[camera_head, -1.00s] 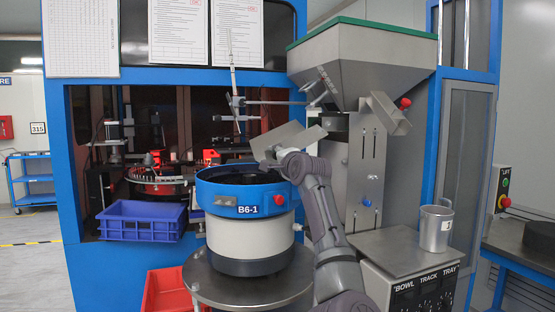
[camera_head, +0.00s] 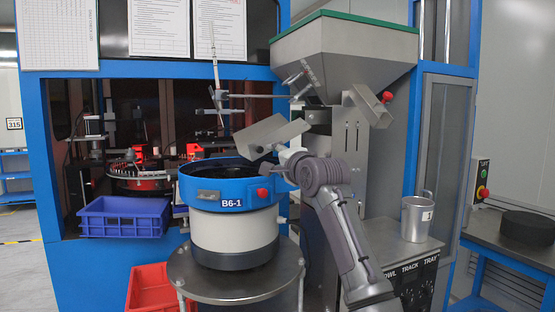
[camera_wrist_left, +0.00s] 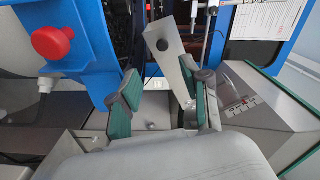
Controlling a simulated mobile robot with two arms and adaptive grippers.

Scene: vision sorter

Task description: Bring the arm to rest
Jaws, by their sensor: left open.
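My left arm rises from the bottom of the head view, with its grey wrist bent toward the bowl feeder. My left gripper (camera_head: 286,168) is at the right rim of the blue bowl (camera_head: 228,190) labelled B6-1, below the metal chute; its fingers are small and partly hidden there. In the left wrist view the gripper (camera_wrist_left: 160,82) is open, its two green-padded fingers apart with nothing held. The metal chute (camera_wrist_left: 170,52) shows beyond and between the fingers. I cannot tell whether a finger touches it. My right gripper is not in view.
The hopper (camera_head: 345,55) with its chute (camera_head: 270,135) stands above and behind my wrist. A metal cup (camera_head: 417,218) stands on the control box. A blue bin (camera_head: 122,226) and a red bin (camera_head: 150,290) are at left. A black disc (camera_head: 526,228) lies on the right bench.

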